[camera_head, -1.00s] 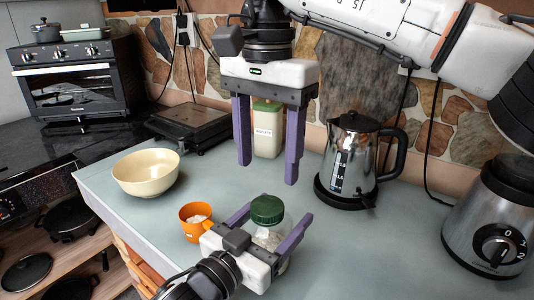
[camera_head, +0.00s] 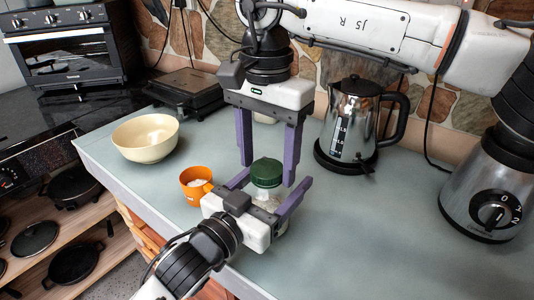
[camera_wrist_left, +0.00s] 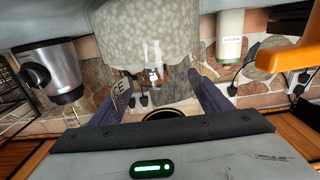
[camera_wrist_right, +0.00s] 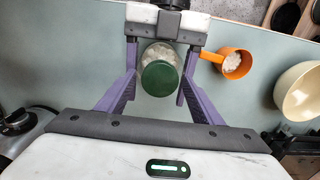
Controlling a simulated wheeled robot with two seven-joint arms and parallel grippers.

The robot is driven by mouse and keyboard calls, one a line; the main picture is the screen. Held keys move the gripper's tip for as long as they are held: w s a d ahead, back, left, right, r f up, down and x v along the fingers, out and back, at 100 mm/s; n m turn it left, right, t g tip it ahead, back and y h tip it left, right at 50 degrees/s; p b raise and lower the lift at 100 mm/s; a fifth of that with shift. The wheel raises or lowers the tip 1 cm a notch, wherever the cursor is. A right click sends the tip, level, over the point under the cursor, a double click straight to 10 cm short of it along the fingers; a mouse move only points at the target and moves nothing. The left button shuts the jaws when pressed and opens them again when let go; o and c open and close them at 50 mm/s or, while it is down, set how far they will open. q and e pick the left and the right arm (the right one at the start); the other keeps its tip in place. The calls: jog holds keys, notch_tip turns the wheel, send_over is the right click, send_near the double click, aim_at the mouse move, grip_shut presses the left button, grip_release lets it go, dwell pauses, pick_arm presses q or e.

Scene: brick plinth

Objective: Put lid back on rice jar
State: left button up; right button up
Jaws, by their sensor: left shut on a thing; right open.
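The rice jar (camera_head: 268,200) is clear glass with white grains in it and stands on the counter. A green lid (camera_head: 267,172) sits on its mouth; whether it is screwed tight I cannot tell. My left gripper (camera_head: 277,181) is shut on the jar's sides from the front; the jar also fills the top of the left wrist view (camera_wrist_left: 150,38). My right gripper (camera_head: 268,174) points down, open, with its fingers on either side of the lid. In the right wrist view the lid (camera_wrist_right: 160,78) lies between the fingers, with gaps visible.
An orange cup (camera_head: 196,193) with white contents and a cream bowl (camera_head: 146,139) stand to the left. A steel kettle (camera_head: 350,125) is behind right, and a blender base (camera_head: 488,205) at far right. The counter right of the jar (camera_head: 370,230) is clear.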

jog(key=c, duration=1.1)
jog(key=m, duration=0.5)
jog(key=shift+m, duration=0.3)
jog(key=m, duration=1.5)
jog(key=shift+m, duration=0.3)
jog(key=o, duration=1.2)
jog(key=shift+o, duration=0.2)
jog(key=shift+r, duration=0.1)
